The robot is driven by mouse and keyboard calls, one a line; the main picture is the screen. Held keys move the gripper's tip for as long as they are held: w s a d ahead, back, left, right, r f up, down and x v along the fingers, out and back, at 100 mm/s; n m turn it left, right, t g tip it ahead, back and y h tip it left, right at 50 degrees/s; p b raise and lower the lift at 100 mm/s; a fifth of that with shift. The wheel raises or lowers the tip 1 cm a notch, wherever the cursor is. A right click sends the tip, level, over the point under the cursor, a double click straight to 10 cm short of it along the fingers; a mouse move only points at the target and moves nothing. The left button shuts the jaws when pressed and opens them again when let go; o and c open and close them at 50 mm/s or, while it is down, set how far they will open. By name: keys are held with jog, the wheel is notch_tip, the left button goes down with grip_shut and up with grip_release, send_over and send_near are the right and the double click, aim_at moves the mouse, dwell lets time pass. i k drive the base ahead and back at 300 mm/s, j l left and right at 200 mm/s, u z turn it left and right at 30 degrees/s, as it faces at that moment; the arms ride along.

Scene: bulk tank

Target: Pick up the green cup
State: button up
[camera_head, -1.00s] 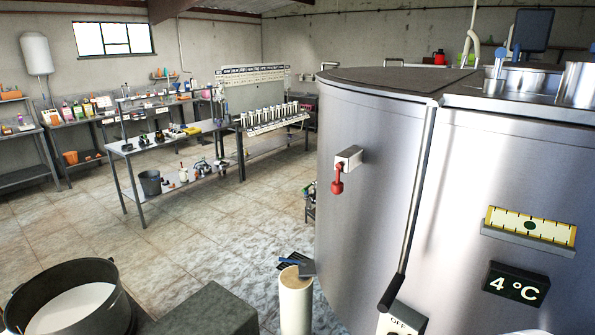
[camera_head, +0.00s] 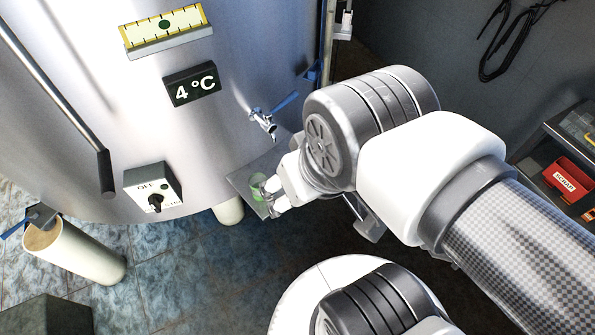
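The green cup (camera_head: 257,187) is small and looks translucent. It is on a small grey metal shelf (camera_head: 236,182) on the front of the steel tank, below and slightly left of a tap with a blue lever. My gripper (camera_head: 269,194) reaches in from the right with its fingertips at the cup's right side. The fingers partly cover the cup. I cannot tell whether they touch it or have closed on it.
The tap (camera_head: 264,122) with its blue lever sticks out just above my gripper. The steel tank (camera_head: 90,130) carries a 4 °C display (camera_head: 192,84) and a switch box (camera_head: 153,189). A red box (camera_head: 566,180) lies on a dark shelf at the right.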

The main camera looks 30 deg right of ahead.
aim_at(255, 178)
jog(key=i+j+z, duration=0.15)
jog(key=z, duration=0.25)
jog(key=i+j+z, duration=0.1)
jog(key=j+z, duration=0.25)
jog(key=i+j+z, duration=0.1)
jog(key=z, duration=0.3)
jog(key=k+j, duration=0.05)
jog(key=j, duration=0.05)
